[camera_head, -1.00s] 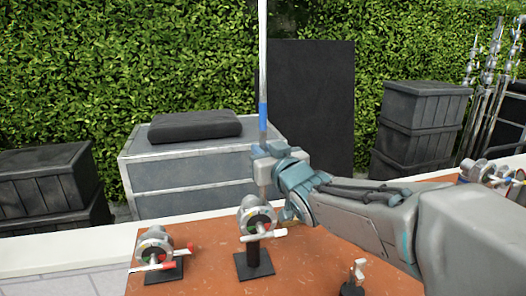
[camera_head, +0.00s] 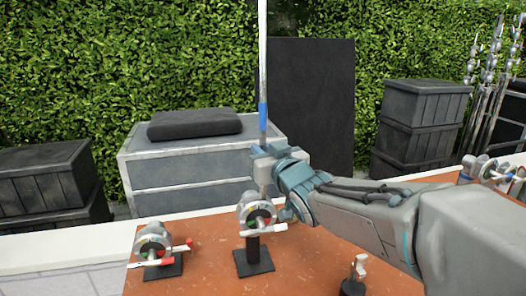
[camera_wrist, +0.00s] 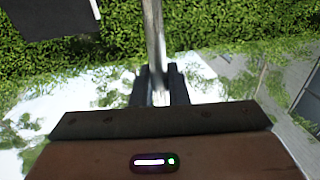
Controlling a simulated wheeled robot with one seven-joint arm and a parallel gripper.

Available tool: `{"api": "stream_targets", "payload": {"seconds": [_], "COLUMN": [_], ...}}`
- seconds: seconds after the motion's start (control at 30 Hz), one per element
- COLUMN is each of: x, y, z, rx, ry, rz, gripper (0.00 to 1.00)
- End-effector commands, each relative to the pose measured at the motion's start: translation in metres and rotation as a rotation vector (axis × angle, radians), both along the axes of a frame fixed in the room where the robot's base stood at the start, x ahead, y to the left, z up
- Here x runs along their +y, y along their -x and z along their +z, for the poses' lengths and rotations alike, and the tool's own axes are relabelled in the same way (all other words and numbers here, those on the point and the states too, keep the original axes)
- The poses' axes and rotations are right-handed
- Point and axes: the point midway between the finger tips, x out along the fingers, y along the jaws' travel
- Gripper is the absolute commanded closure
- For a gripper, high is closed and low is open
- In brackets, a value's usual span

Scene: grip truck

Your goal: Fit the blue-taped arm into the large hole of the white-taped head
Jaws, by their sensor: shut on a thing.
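The blue-taped arm (camera_head: 263,112) is a long thin silver rod with a blue band, held upright in the head view. My gripper (camera_head: 265,165) is shut on it below the blue band; the rod also runs up between the fingers in the wrist view (camera_wrist: 155,45). The white-taped head (camera_head: 257,213) is a silver round clamp with a white-taped handle, raised on a black stand. The rod's lower end is just above or behind this head; I cannot tell whether it touches or enters a hole.
A red-taped head (camera_head: 153,243) sits on a low black stand at the left of the brown table (camera_head: 215,275). A small clamp on a black base (camera_head: 356,275) stands at front right. More silver heads (camera_head: 480,168) lie at far right. A grey case (camera_head: 200,185) stands behind.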

Motion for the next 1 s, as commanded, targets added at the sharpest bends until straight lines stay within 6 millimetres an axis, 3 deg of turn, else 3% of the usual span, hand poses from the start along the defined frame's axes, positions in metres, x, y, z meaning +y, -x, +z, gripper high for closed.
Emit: {"api": "stream_targets", "payload": {"seconds": [0.6, 1.0], "x": [0.000, 0.000], "y": [0.000, 0.000], "z": [-0.022, -0.023], "rx": [-0.003, -0.003], "ry": [-0.001, -0.001], "rz": [0.000, 0.000], "gripper": [1.00, 1.00]}}
